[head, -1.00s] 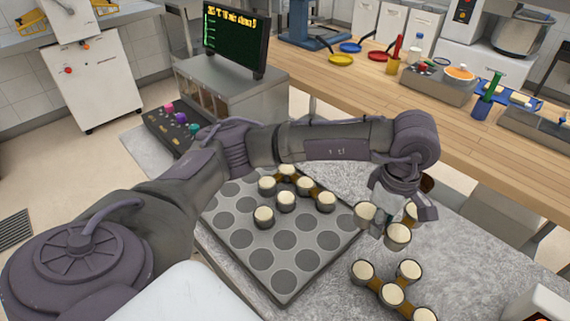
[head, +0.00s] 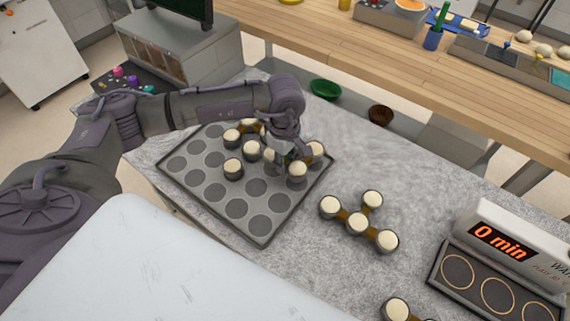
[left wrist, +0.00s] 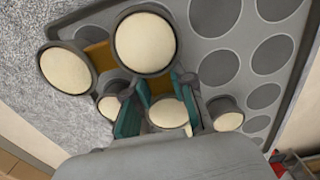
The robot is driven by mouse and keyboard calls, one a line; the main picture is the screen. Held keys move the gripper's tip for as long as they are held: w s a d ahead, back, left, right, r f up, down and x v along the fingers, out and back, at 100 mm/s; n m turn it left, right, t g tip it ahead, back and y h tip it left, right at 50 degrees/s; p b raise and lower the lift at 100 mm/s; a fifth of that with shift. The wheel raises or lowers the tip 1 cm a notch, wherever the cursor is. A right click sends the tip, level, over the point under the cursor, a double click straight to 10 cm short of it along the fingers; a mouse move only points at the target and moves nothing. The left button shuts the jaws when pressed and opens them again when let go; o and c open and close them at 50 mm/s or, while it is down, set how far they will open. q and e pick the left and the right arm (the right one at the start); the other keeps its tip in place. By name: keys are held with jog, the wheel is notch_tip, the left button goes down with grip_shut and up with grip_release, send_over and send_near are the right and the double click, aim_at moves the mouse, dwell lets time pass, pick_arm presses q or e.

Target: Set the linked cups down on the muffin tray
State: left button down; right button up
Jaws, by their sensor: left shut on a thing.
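My left gripper (head: 284,158) is shut on a set of linked cups (head: 297,171), dark cups with cream filling joined by brown links. It holds them at the right part of the grey muffin tray (head: 257,190). Whether they touch the tray cannot be told. Other filled cups (head: 233,168) sit in the tray just left of the held ones. In the left wrist view, teal fingertips (left wrist: 158,108) are among the cups; two large cups (left wrist: 145,43) show close, joined by a brown link. The tray's round hollows (left wrist: 215,67) show beyond. My right gripper is not in view.
Another linked set of cups (head: 358,223) lies on the grey counter right of the tray, with part of one more (head: 397,309) at the bottom edge. A timer reading "0 min" (head: 500,243) stands at the right. The tray's front hollows are empty.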

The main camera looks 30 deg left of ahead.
pick_arm(q)
notch_tip(320, 180, down, 3)
jog(key=shift+r, duration=0.15)
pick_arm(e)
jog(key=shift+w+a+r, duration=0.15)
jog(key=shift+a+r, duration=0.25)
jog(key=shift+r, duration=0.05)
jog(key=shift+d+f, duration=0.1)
pick_arm(q)
jog(key=shift+f, duration=0.2)
jog(key=c, duration=1)
grip_release()
jog(key=shift+r, duration=0.1)
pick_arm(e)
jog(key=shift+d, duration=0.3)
